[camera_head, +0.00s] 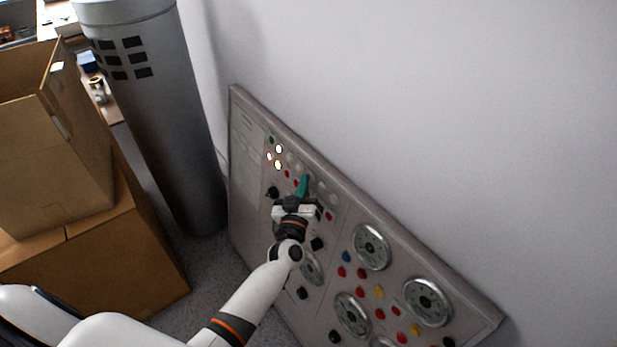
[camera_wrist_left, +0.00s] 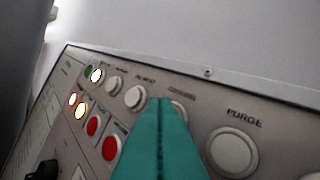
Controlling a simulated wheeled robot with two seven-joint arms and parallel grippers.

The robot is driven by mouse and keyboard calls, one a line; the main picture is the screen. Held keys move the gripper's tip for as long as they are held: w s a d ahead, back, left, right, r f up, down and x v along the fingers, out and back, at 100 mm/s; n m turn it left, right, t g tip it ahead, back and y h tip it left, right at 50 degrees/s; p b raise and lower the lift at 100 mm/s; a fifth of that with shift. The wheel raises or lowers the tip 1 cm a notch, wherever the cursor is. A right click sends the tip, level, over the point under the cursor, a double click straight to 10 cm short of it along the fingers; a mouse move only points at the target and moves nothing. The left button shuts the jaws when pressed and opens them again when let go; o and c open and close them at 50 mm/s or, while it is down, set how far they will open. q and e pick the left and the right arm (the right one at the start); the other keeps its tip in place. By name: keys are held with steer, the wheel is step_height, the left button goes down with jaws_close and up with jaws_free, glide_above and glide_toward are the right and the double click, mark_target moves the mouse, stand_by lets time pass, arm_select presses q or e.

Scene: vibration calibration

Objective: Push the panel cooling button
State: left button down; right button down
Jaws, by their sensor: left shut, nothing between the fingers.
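The grey control panel (camera_head: 335,222) leans against the wall in the head view. My left gripper (camera_head: 304,182) is at its upper part, with its teal fingers pointing at the upper button row. In the left wrist view the shut, empty fingers (camera_wrist_left: 161,105) cover the spot below a small label (camera_wrist_left: 181,103) that is too blurred to read. Any button there is hidden, so I cannot tell which one is cooling or whether the fingertips touch it. A white button marked PURGE (camera_wrist_left: 233,150) is just right of the fingers. My right gripper is not in view.
White buttons (camera_wrist_left: 135,96), red buttons (camera_wrist_left: 111,147) and lit lamps (camera_wrist_left: 79,111) lie left of the fingers. Round dials (camera_head: 371,246) and coloured buttons fill the lower right panel. Cardboard boxes (camera_head: 85,250) and a grey cylinder (camera_head: 160,110) stand to the left.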

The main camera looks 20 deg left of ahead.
arm_select(q)
steer(key=shift+s+a+r+p, duration=0.15)
steer(key=shift+s+a+p, duration=0.2)
steer(key=shift+s+p, duration=0.25)
steer(key=s+a, duration=0.1)
steer(key=s+p, duration=0.1)
steer(key=s, duration=0.1)
steer(key=s+a+r+p, duration=0.1)
steer(key=shift+s+a, duration=0.2)
steer(key=shift+a, duration=0.1)
stand_by(0.8)
